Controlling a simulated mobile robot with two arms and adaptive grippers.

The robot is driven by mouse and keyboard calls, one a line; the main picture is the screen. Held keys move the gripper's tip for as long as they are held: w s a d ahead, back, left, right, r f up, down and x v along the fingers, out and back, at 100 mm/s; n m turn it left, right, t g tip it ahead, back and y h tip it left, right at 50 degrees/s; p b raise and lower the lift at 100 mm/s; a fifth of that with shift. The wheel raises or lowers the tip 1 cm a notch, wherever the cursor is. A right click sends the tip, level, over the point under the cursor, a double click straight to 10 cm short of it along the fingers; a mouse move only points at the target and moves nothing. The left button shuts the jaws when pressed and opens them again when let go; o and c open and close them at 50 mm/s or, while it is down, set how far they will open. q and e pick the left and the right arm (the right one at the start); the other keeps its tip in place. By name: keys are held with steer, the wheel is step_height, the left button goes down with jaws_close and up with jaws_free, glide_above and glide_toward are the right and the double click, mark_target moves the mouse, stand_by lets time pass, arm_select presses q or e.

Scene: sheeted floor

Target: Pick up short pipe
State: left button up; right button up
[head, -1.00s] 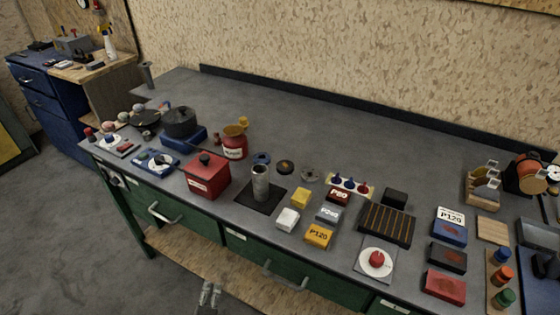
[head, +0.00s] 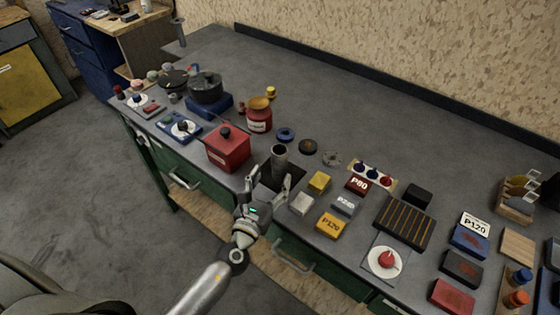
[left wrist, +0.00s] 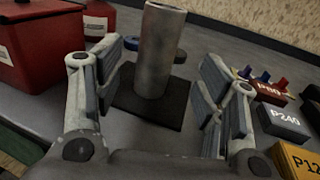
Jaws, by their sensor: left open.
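The short pipe (head: 279,158) is a grey metal cylinder standing upright on a dark square mat (head: 268,181) near the bench's front edge. It also shows in the left wrist view (left wrist: 158,50), between and beyond the fingers, with its top close to the upper picture edge. My left gripper (head: 268,184) is open at the mat's front side, its fingers spread to either side of the pipe's line. In the left wrist view the fingers (left wrist: 160,85) do not appear to touch the pipe. My right gripper is not in view.
A red lidded box (head: 228,150) stands just left of the pipe. Yellow (head: 319,182) and white (head: 302,204) blocks and several labelled blocks lie to the right. A blue ring (head: 286,134) lies behind. The back of the grey bench (head: 350,110) is clear.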

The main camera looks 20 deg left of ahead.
mark_target(276, 167)
arm_select(q)
steer(key=shift+w+d, duration=0.1)
steer(key=shift+w, duration=1.15)
steer(key=shift+w+r+p, duration=0.1)
steer(key=shift+w+p, duration=0.25)
steer(key=shift+w, duration=0.25)
steer(key=w, duration=0.4)
steer(key=shift+f, duration=0.2)
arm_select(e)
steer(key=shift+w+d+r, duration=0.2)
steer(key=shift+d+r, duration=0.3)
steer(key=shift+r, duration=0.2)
arm_select(q)
steer(key=shift+s, duration=0.1)
steer(key=c, duration=1.3)
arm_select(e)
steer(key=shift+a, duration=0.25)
arm_select(q)
steer(key=shift+r, duration=0.1)
steer(key=shift+c, duration=0.2)
